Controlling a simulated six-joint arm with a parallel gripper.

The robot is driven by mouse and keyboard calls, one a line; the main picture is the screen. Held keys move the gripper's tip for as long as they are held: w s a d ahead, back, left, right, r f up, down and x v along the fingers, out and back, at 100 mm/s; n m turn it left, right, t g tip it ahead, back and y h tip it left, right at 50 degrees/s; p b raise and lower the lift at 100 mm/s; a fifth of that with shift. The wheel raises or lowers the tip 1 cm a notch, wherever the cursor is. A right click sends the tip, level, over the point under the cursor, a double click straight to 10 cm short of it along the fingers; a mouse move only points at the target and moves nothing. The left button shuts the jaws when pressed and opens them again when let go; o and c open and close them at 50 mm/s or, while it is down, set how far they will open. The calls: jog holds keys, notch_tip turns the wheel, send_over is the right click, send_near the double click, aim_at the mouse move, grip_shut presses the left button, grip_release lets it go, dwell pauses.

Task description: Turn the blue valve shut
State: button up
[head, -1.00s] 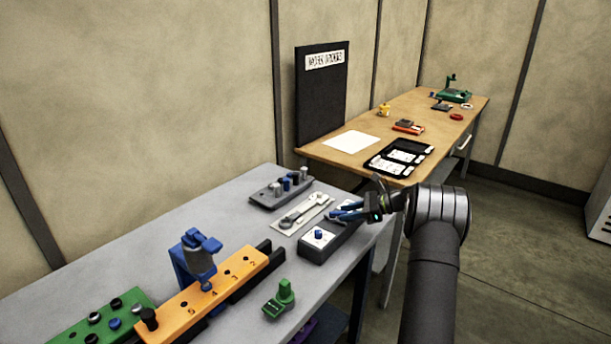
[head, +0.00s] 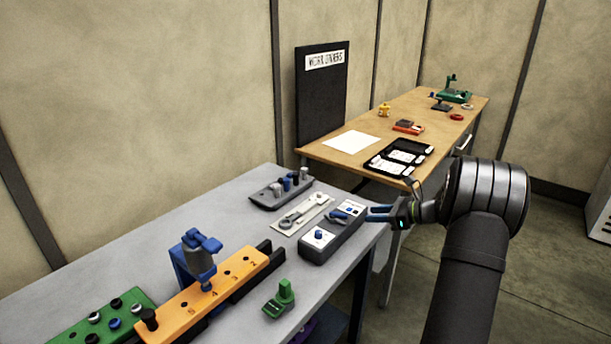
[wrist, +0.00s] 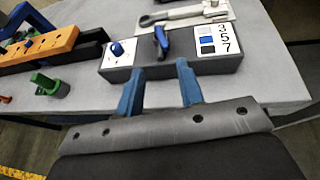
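A dark box (head: 341,236) sits near the right edge of the grey table. On its top is a blue lever handle (head: 337,215), which looks like the valve. In the wrist view the lever (wrist: 161,41) lies across the box's top, slightly tilted, just ahead of my fingers. A round blue knob (head: 319,235) stands on a white plate at the box's left end. My gripper (head: 370,213) is to the right of the lever, apart from it. In the wrist view its two blue fingers (wrist: 160,68) are spread with nothing between them.
A wrench on a pale plate (head: 303,213) and a grey peg holder (head: 281,192) lie behind the box. An orange numbered block (head: 215,285) with a blue clamp and a green part (head: 280,300) stand nearer. A wooden table (head: 400,140) is beyond.

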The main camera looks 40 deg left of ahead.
jog(key=v, duration=0.7)
jog(key=s+a+r+n+h, duration=0.3)
jog(key=s+a+r+n, duration=0.2)
jog(key=n, duration=0.5)
jog(key=s+a+r+n+t+h, duration=0.1)
jog(key=s+a+r+n+h, duration=0.2)
jog(key=s+a+r+n, duration=0.2)
jog(key=s+a+r+n+t+h, duration=0.1)
jog(key=s+a+r+n, duration=0.4)
jog(key=n, duration=0.9)
jog(key=shift+s+a+n+h, duration=0.3)
jog(key=shift+s+a+h, duration=0.9)
jog(key=shift+s, duration=1.5)
jog(key=shift+a+y, duration=0.3)
